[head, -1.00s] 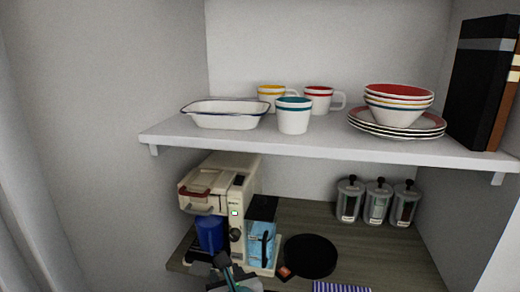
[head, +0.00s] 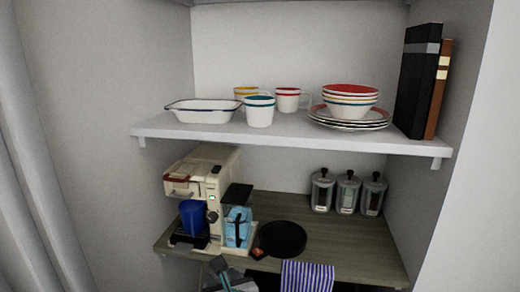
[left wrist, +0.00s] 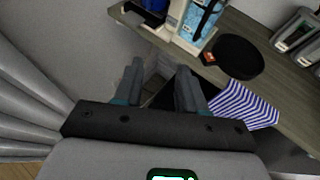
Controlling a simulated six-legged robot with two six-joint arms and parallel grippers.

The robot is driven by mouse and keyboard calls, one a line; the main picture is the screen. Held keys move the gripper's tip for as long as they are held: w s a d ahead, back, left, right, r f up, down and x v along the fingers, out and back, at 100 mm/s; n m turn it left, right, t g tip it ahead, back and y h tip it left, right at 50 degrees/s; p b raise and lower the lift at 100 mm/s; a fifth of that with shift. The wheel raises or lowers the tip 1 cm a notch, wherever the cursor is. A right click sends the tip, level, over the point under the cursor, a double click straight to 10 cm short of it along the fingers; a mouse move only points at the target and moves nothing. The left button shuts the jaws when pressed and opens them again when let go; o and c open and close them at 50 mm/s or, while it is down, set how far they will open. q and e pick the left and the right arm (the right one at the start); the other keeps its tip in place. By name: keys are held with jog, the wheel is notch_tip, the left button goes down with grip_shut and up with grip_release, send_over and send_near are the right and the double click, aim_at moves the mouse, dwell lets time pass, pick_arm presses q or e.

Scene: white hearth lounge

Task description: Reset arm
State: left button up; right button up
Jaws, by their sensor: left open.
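My left gripper (left wrist: 160,88) is open and empty in the left wrist view, in front of and below the wooden counter's front edge. In the head view part of my left gripper (head: 222,270) shows at the bottom, below the coffee machine. The cream coffee machine (head: 203,170) stands on the counter with a blue cup (head: 193,217) under its spout. My right gripper is in neither view.
A black round pan (head: 283,238) and a striped cloth (head: 306,276) lie at the counter's front. Several glass jars (head: 347,192) stand at the back right. The white shelf (head: 290,131) above holds a dish, mugs, bowls, plates and books.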

pick_arm(q)
jog(key=s+a+f+m+g+p, duration=0.1)
jog(key=a+f+m+g+p, duration=0.15)
jog(key=a+f, duration=0.65)
jog(key=s+a+f+m+g+p, duration=0.1)
jog(key=s+a+f+m+g, duration=0.15)
jog(key=a+f, duration=0.7)
jog(key=s+d+f+m+g+h, duration=0.2)
jog(key=s+d+f+m+h, duration=0.15)
jog(key=s+f+m, duration=0.35)
jog(key=s+d+f+m+g+h, duration=0.2)
jog(key=s+d+f+m, duration=0.25)
jog(key=f+m, duration=0.35)
jog(key=s+d+m+g+h, duration=0.1)
jog(key=s+d+m, duration=0.2)
jog(key=m, duration=0.6)
jog(key=s+d+m+g+h, duration=0.2)
jog(key=s+m, duration=0.4)
jog(key=m, duration=0.3)
jog(key=shift+s+d+r+p, duration=0.15)
jog(key=shift+d+r+p, duration=0.2)
jog(key=shift+d, duration=0.25)
